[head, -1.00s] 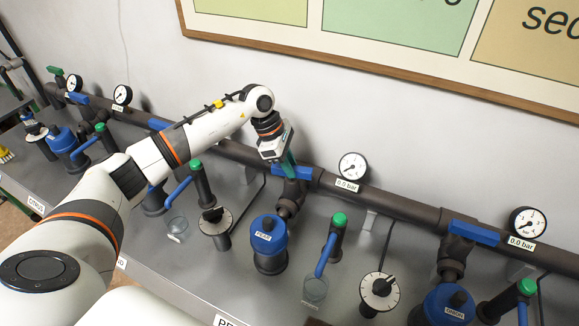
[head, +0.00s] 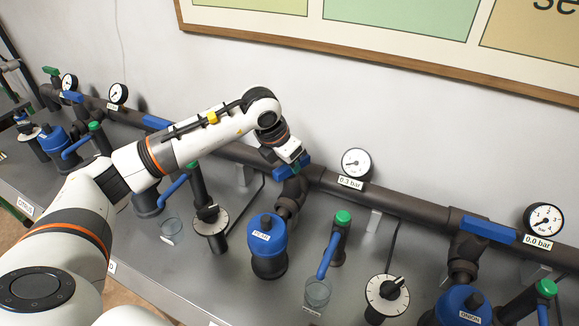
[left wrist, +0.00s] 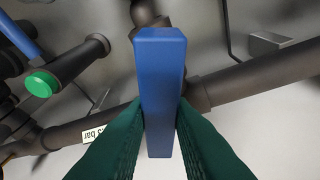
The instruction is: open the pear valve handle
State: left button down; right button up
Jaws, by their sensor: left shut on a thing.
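The pear valve handle (head: 301,162) is a blue bar on the pipe above the blue canister (head: 267,245) labelled PEAR. It slants across the pipe line and is partly hidden by my left gripper (head: 290,165). In the left wrist view the blue handle (left wrist: 162,75) stands lengthwise between the two green fingers of my left gripper (left wrist: 160,118), which is shut on it. The gauge (head: 356,163) right of the handle has a tag (head: 350,182) reading 0.3 bar. My right gripper is not in view.
The onion valve handle (head: 482,230) lies along the pipe at right, near a gauge (head: 543,219) tagged 0.0 bar. A green-capped tap (head: 341,230), a glass cup (head: 317,292) and a dial (head: 387,293) stand in front. A framed board hangs above.

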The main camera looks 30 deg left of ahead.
pick_arm(q)
jog(key=n+y+b, duration=0.1)
jog(key=n+b, duration=0.1)
jog(key=n, duration=0.1)
jog(key=shift+d+n, duration=0.1)
jog(key=shift+n, duration=0.2)
jog(key=shift+r+n+y, duration=0.1)
jog(key=shift+n+y, duration=0.3)
jog(key=shift+n, duration=0.1)
jog(key=shift+b, duration=0.3)
jog(key=c, duration=1.3)
grip_release()
jog(key=b+v, duration=0.1)
jog(key=v, duration=1.1)
jog(key=shift+d+b, duration=0.1)
jog(key=shift+b, duration=0.25)
